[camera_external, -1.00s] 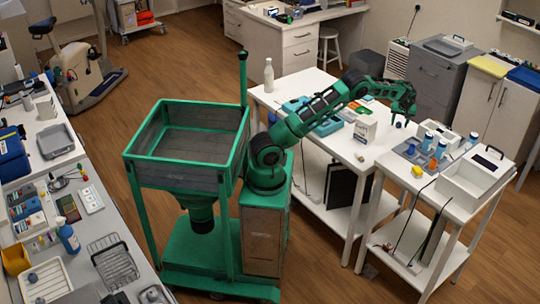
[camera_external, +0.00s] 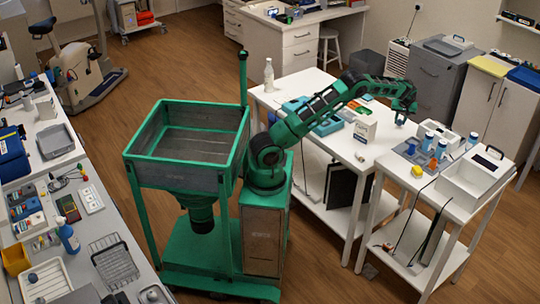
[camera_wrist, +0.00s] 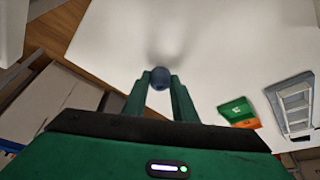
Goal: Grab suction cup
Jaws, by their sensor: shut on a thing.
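My gripper (camera_wrist: 160,84) is shut on a small dark blue, rounded thing, which I take to be the suction cup (camera_wrist: 160,76). The cup sits between the two green fingertips in the wrist view. Its lower part is hidden by the fingers. In the outside view, my gripper (camera_external: 401,117) hangs over the right part of the white table (camera_external: 346,152), a little above its top. The cup is too small there to make out clearly.
Blue bottles (camera_external: 427,141) and a white crate (camera_external: 468,180) stand on the nearer white table to the right. A white bottle (camera_external: 268,74) stands at the table's far left. The table under my gripper is mostly bare.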

